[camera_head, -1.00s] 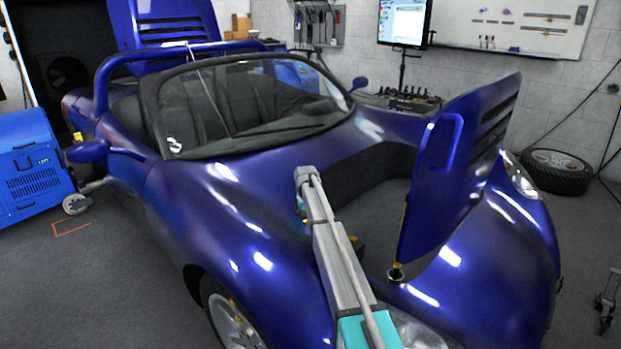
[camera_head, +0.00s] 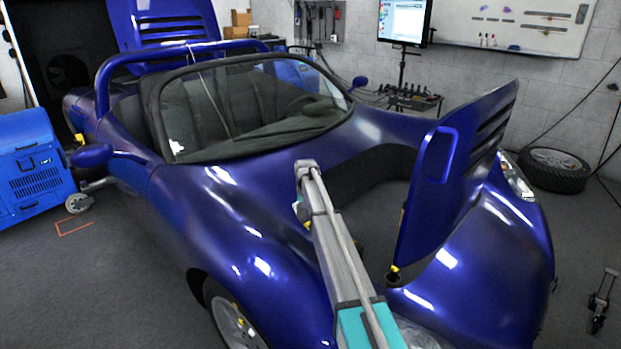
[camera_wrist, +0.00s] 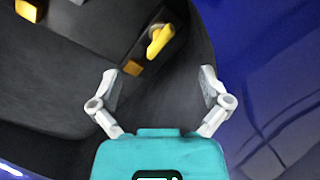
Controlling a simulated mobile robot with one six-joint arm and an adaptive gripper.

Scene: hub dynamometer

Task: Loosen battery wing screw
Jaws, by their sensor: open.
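The yellow wing screw (camera_wrist: 159,40) shows in the wrist view at the upper middle, set on a dark part inside the car's front bay. My gripper (camera_wrist: 160,84) is open and empty, its two pale fingers spread apart below the screw in the picture. The fingertips are apart from the screw. In the head view my arm reaches over the blue car's (camera_head: 240,215) front into the open bay (camera_head: 375,200). The gripper's fingers and the wing screw cannot be made out there.
The raised blue front lid (camera_head: 450,170) stands to the right of my arm. In the wrist view a blue body panel (camera_wrist: 265,60) lies to the right. An orange block (camera_wrist: 28,10) sits at the upper left and a smaller orange piece (camera_wrist: 132,68) beside the screw.

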